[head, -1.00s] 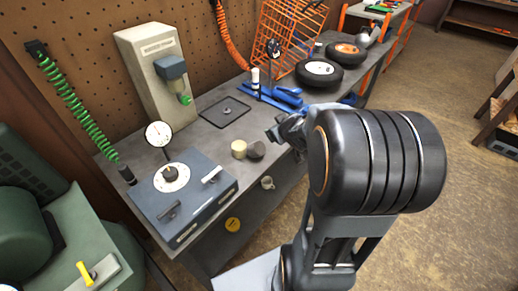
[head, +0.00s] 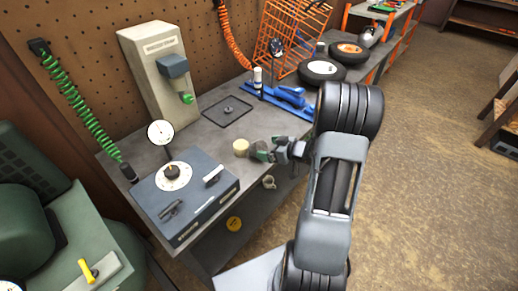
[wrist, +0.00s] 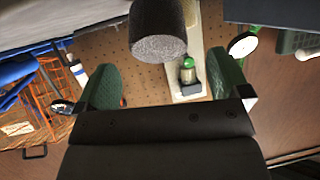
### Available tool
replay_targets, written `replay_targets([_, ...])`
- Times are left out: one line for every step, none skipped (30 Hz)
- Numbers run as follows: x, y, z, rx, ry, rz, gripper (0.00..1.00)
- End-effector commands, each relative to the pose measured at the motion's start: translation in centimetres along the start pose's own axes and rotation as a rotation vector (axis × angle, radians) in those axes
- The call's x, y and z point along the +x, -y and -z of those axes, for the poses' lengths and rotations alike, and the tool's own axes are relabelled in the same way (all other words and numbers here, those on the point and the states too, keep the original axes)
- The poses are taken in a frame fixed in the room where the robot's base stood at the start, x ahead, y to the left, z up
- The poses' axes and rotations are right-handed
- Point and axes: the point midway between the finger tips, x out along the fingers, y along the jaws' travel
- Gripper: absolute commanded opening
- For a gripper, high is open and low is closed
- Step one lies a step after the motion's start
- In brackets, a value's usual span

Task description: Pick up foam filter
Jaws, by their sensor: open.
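The foam filter (wrist: 158,32) appears to be the dark grey, rough-surfaced cylinder at the top of the wrist view. It lies between and just beyond the two green finger pads of my gripper (wrist: 163,66), with a gap to each side. In the head view my gripper (head: 266,150) is open low over the bench's front part and mostly hides the dark cylinder.
A grey-blue box with a dial gauge (head: 172,178) stands on the bench at left. A dark tray (head: 227,111), a blue tool (head: 288,97) and wheels (head: 322,71) lie farther back.

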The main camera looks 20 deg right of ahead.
Motion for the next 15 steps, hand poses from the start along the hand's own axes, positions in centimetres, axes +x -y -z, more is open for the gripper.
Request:
replay_targets([0.6,0.1,0.0,-0.001,0.001,0.002,0.94])
replay_targets([0.8,0.0,0.0,0.0,0.001,0.001,0.94])
replay_targets([1.1,0.0,0.0,0.0,0.001,0.0,0.94])
replay_targets([1.2,0.1,0.0,0.0,0.001,0.0,0.94])
replay_targets([1.3,0.1,0.0,0.0,0.002,0.0,0.94])
replay_targets([1.4,0.0,0.0,0.0,0.002,0.0,0.94])
replay_targets([1.6,0.0,0.0,0.0,0.002,0.0,0.94])
replay_targets([1.8,0.0,0.0,0.0,0.002,0.0,0.94])
replay_targets([2.1,0.0,0.0,0.0,0.001,0.0,0.94])
replay_targets([2.5,0.0,0.0,0.0,0.001,0.001,0.94])
replay_targets([3.0,0.0,-0.1,0.0,0.002,0.003,0.94])
replay_targets([3.5,0.0,-0.1,0.001,0.002,0.002,0.94])
replay_targets([4.0,-0.1,-0.1,0.0,0.001,0.002,0.94])
replay_targets([4.4,-0.1,-0.1,0.0,0.002,0.002,0.94])
replay_targets([4.9,-0.1,-0.2,0.0,0.002,0.001,0.94])
